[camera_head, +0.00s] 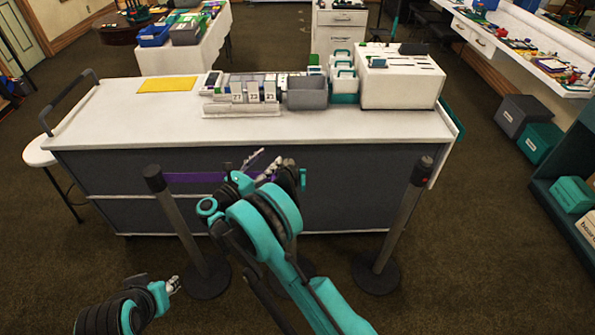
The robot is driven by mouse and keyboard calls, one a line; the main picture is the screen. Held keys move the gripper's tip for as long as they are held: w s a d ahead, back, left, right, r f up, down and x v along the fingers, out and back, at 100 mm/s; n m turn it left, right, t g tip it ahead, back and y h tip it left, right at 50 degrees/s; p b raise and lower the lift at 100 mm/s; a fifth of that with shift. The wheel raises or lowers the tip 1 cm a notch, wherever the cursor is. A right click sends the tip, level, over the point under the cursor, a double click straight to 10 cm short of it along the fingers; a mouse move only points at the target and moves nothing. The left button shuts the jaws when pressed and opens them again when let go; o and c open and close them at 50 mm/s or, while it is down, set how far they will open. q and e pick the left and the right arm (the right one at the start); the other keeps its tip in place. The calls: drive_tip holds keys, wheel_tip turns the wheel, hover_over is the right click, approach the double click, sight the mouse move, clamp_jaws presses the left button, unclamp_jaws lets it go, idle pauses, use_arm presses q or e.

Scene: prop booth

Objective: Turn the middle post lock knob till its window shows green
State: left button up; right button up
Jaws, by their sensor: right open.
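The middle post is mostly hidden behind my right arm; part of its dark base (297,284) shows on the floor. Its lock knob and window cannot be made out. My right gripper (262,165) is open at the height of the post tops, beside the dark shapes where the middle post's head seems to be. Whether it touches the post cannot be told. My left gripper (174,285) is low at the lower left, away from the posts, and its finger gap is too small to read.
The left post (178,220) and right post (402,218) stand before the counter (130,125). A purple belt (193,177) runs from the left post toward the middle. A small red spot shows on the right post's head. Carpet is clear between the middle and right posts.

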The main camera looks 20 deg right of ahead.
sight(284, 166)
drive_tip(key=f, duration=0.1)
drive_tip(key=s+d+f+m+g, duration=0.1)
drive_tip(key=f, duration=0.1)
drive_tip(key=s+f+m+g, duration=0.1)
drive_tip(key=f, duration=0.1)
drive_tip(key=shift+s+d, duration=0.15)
drive_tip(key=shift+s, duration=0.1)
drive_tip(key=b+x, duration=0.2)
drive_tip(key=x, duration=0.5)
drive_tip(key=shift+d+r, duration=0.1)
drive_tip(key=shift+r, duration=0.05)
drive_tip(key=c, duration=1.2)
